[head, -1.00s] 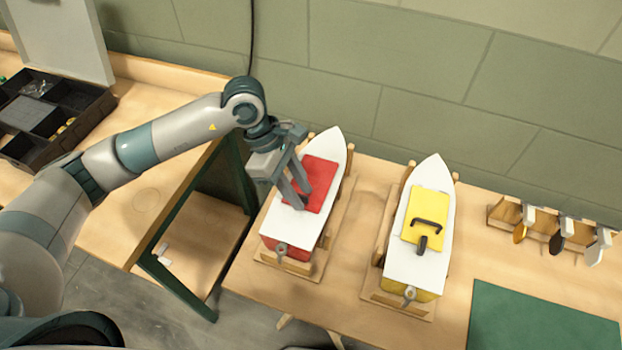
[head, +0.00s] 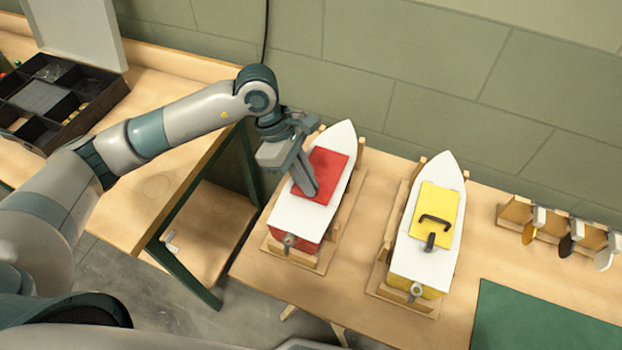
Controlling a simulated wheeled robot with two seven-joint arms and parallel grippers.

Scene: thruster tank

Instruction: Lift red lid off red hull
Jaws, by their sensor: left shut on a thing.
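The red hull (head: 297,243) with a white deck sits in a wooden cradle on the table, its bow toward the wall. The red lid (head: 327,168) lies on its deck, and I see no clear gap under it. My left gripper (head: 309,190) reaches down from the upper left over the lid's left lower part. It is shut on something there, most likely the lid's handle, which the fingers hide. My right gripper is not in view.
A yellow hull (head: 417,288) with a yellow lid (head: 435,212) and black handle stands to the right. A wooden rack (head: 515,212) with several propellers and a green mat (head: 545,325) lie farther right. A black compartment box (head: 75,125) is at the left.

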